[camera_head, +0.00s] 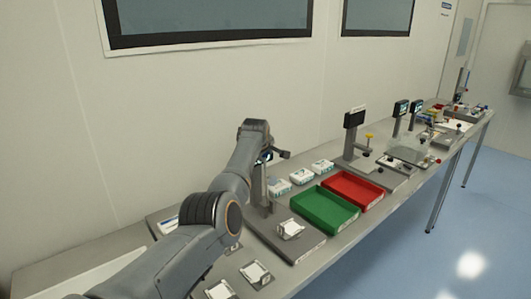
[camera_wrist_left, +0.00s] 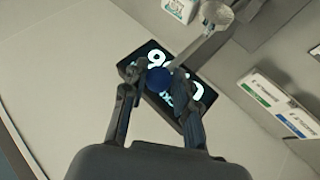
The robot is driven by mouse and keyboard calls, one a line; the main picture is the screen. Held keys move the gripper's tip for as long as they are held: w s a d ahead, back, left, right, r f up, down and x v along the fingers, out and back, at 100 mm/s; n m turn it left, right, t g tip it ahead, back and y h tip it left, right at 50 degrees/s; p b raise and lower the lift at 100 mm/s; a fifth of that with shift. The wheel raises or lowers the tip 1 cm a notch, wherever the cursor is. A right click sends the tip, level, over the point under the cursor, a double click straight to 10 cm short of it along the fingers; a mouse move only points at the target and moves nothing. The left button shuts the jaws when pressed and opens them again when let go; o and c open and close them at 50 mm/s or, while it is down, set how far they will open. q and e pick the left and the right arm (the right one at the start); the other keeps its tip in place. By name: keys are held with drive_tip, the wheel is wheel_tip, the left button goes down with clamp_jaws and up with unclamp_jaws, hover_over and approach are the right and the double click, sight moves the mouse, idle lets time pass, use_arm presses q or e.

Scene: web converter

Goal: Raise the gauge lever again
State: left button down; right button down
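The gauge (camera_head: 261,186) stands on a grey base at the centre left of the head view, partly hidden by my left arm. In the left wrist view, the gauge lever (camera_wrist_left: 202,48) is a grey bar ending in a dark blue ball knob (camera_wrist_left: 158,80). Behind it is the gauge's black display (camera_wrist_left: 205,94) with pale digits, partly covered. My left gripper (camera_wrist_left: 163,88) is open, with its fingers apart on either side of the knob and gaps visible. In the head view my left gripper (camera_head: 280,155) is beside the gauge's top. My right gripper is not in view.
A small white part (camera_head: 290,228) sits on the gauge's base. A green tray (camera_head: 325,225) and a red tray (camera_head: 372,205) lie to the right, with white boxes (camera_head: 301,176) behind them. Other stations (camera_head: 355,135) stand further along the table. The wall is behind my arm.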

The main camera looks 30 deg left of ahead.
use_arm(q)
drive_tip(key=c, duration=1.3)
unclamp_jaws()
drive_tip(key=shift+a+f, duration=0.2)
drive_tip(key=shift+a, duration=0.2)
drive_tip(key=o, duration=0.4)
drive_tip(key=shift+w+a+f, duration=0.55)
drive_tip(key=shift+w+f, duration=0.05)
drive_tip(key=shift+w, duration=0.05)
drive_tip(key=shift+o, duration=0.2)
drive_tip(key=shift+s+d+r, duration=0.2)
drive_tip(key=shift+d+r, duration=0.05)
drive_tip(key=shift+r, duration=0.1)
drive_tip(key=shift+d, duration=0.1)
drive_tip(key=shift+s+r, duration=0.15)
drive_tip(key=shift+r, duration=0.05)
drive_tip(key=v, duration=1.1)
drive_tip(key=shift+s+d+r, duration=0.15)
drive_tip(key=shift+s+d, duration=0.05)
drive_tip(key=shift+s, duration=0.05)
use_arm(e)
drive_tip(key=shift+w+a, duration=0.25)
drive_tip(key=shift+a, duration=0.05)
